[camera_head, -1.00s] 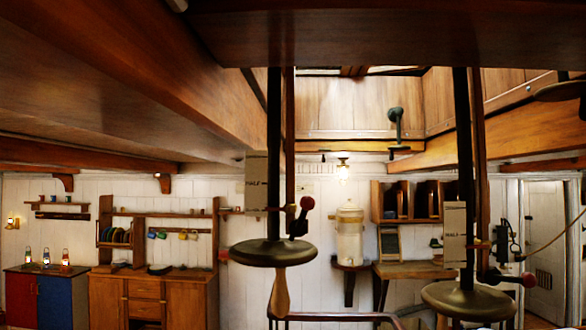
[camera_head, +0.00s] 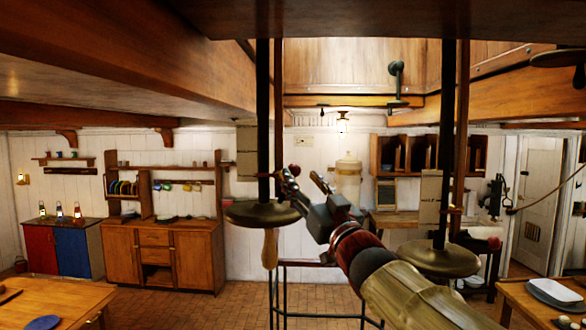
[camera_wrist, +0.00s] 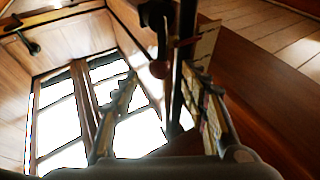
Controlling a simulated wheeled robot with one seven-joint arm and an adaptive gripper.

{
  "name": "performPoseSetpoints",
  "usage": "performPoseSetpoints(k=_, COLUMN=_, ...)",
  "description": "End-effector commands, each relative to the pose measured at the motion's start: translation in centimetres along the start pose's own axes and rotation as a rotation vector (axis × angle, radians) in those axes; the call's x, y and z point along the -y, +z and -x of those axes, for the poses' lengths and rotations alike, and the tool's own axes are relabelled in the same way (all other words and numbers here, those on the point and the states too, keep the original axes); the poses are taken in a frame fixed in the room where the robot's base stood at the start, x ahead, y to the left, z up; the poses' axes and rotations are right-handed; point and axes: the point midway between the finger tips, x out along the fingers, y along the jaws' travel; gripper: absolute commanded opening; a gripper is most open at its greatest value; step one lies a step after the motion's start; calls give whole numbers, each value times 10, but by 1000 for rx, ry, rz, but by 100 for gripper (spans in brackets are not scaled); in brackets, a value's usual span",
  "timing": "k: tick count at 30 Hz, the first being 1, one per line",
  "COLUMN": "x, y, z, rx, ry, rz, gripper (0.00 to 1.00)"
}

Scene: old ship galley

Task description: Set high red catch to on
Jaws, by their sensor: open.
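A red-knobbed catch (camera_head: 294,169) sits on the left dark post, just above a round bronze disc (camera_head: 262,214). In the wrist view its dark red ball (camera_wrist: 158,69) hangs on a dark lever between the tips of my fingers. My gripper (camera_head: 300,180) is open, its fingers pointing up and left toward the knob. In the wrist view the two fingers (camera_wrist: 162,80) stand apart on either side of it, and I see no clear contact. The gripper partly hides the catch's mount in the head view.
A bronze disc (camera_head: 438,259) surrounds the right post. A wooden handle (camera_head: 270,248) hangs below the left disc. Pale cards (camera_head: 247,150) are fixed by the posts. A thick overhead beam (camera_head: 330,18) crosses above. Tables stand in the lower corners.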

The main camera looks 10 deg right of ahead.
Motion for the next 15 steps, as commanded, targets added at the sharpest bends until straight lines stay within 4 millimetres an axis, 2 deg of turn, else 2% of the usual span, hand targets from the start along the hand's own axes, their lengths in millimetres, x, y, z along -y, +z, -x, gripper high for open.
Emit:
performPoseSetpoints(k=1, x=0, y=-1, z=-10, rx=2, ry=-1, rz=-1, gripper=45)
performPoseSetpoints(k=6, x=0, y=-1, z=-35, rx=2, ry=0, rz=-1, gripper=45)
performPoseSetpoints(k=10, x=0, y=0, z=-47, rx=2, ry=1, rz=1, gripper=45)
performPoseSetpoints(k=15, x=0, y=0, z=-53, rx=1, ry=2, rz=1, gripper=45)
